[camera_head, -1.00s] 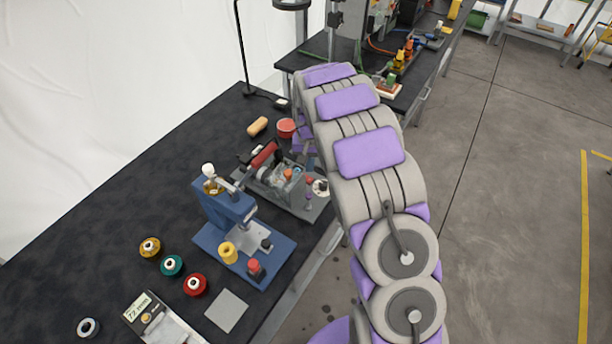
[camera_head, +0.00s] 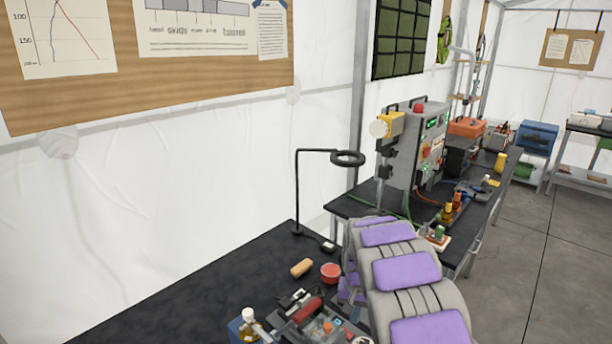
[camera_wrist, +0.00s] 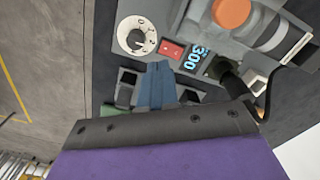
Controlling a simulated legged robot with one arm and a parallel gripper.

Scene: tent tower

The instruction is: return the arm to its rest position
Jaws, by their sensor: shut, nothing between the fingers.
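My arm (camera_head: 415,290), grey with purple pads, reaches forward over the right edge of the near bench (camera_head: 190,310). In the head view its far end hides my gripper. In the wrist view my gripper (camera_wrist: 157,85) shows as blue fingers, shut and empty, in front of a dark mounting plate. Beyond the fingers is a grey device with a white dial (camera_wrist: 136,36), a red switch (camera_wrist: 172,50), a display reading 300 (camera_wrist: 194,58) and an orange knob (camera_wrist: 231,13). I cannot tell whether the fingertips touch it.
A red dish (camera_head: 330,272) and a tan roll (camera_head: 301,268) lie on the bench left of my arm. A black ring lamp (camera_head: 347,158) stands behind them. A grey control cabinet (camera_head: 418,145) stands on the far bench. Open floor (camera_head: 510,250) lies to the right.

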